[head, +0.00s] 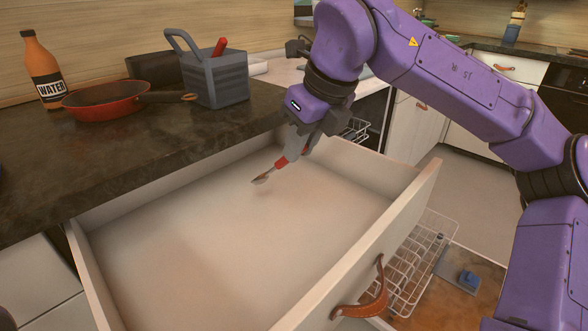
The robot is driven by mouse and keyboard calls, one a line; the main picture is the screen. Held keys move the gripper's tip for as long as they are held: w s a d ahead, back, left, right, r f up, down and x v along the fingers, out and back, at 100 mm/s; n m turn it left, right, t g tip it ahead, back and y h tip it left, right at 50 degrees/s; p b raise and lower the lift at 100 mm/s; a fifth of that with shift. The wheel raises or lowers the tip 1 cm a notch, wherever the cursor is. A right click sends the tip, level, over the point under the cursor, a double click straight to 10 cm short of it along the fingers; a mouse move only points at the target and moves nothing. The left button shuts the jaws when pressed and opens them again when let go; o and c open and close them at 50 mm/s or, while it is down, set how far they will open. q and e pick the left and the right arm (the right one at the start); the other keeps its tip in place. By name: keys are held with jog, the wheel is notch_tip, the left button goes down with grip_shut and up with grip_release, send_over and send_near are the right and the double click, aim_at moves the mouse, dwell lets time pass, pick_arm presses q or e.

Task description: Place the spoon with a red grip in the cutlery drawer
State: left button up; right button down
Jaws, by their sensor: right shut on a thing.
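The spoon with a red grip (281,162) is held by my right gripper (290,152). Its metal bowl points down and to the left, over the open cutlery drawer (410,205). The right gripper is shut on the red grip near the drawer's back right part. The spoon appears to hang a little above the drawer floor. The drawer is pulled out, looks empty inside, and has a brown leather pull (368,302) on its front. My left gripper is not in view.
A dark counter (150,142) borders the drawer at the back left. On it stand an orange water bottle (43,70), a red pan (104,99) and a grey caddy (217,80) holding a red-handled item. A wire rack (420,255) sits below the drawer at right.

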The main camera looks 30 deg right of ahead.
aim_at(276, 168)
jog(key=shift+w+a+f, duration=0.1)
jog(key=shift+w+f, duration=0.15)
jog(key=shift+f, duration=0.1)
jog(key=f, duration=0.1)
jog(key=f+b, duration=0.1)
jog(key=f, duration=0.1)
jog(key=shift+w+f, duration=0.3)
jog(key=shift+f, duration=0.05)
jog(key=shift+f+b, duration=0.15)
jog(key=shift+b, duration=0.15)
jog(key=c, duration=1)
grip_release()
